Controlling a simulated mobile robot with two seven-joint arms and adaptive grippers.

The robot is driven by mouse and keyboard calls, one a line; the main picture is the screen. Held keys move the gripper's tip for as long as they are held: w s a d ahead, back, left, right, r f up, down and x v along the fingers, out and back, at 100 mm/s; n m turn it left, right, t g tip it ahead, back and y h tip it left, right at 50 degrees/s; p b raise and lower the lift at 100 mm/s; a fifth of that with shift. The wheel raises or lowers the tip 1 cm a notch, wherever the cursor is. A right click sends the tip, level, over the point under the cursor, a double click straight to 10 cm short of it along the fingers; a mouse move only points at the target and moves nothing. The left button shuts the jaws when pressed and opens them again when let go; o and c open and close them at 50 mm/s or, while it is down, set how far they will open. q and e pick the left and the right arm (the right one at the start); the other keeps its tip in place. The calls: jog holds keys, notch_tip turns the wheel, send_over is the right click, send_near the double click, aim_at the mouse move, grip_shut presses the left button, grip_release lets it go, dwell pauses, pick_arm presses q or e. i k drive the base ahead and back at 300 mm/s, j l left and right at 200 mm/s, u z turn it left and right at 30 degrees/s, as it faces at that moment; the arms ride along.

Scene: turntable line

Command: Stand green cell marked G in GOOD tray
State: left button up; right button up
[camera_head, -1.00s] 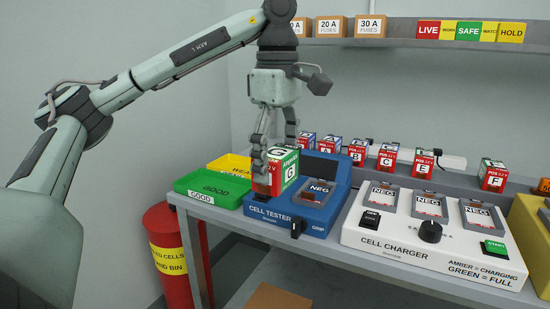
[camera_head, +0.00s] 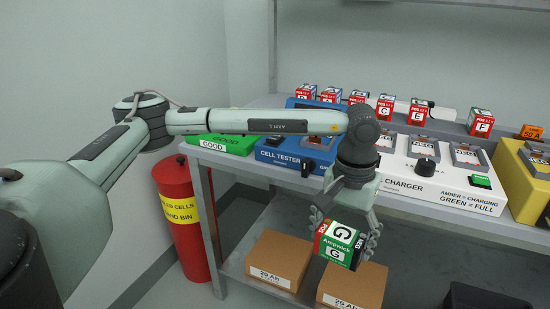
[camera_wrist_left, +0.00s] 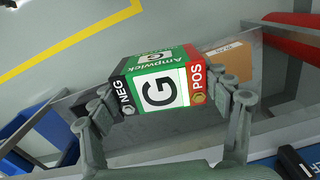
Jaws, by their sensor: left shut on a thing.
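My left gripper (camera_head: 343,232) is shut on the green cell marked G (camera_head: 340,244) and holds it tilted in the air in front of the bench, above the lower shelf. In the left wrist view the cell (camera_wrist_left: 160,90) lies between the two fingers, its black NEG end at the left and red POS end at the right. The green GOOD tray (camera_head: 224,146) is on the bench's left end, partly hidden behind my left arm; what I see of it is empty. My right gripper is not in view.
The blue cell tester (camera_head: 282,156) stands right of the tray, then the white charger (camera_head: 452,196). Several red-topped cells, such as the F cell (camera_head: 481,123), line the back. Cardboard boxes (camera_head: 278,262) sit on the lower shelf. A red bin (camera_head: 183,225) stands left of the bench.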

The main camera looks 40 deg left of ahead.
aim_at(218, 139)
jog(key=k+j, duration=0.1)
jog(key=j, duration=0.4)
jog(key=k+j, duration=0.1)
jog(key=j, duration=0.4)
jog(key=k+j, duration=0.1)
jog(key=j, duration=0.45)
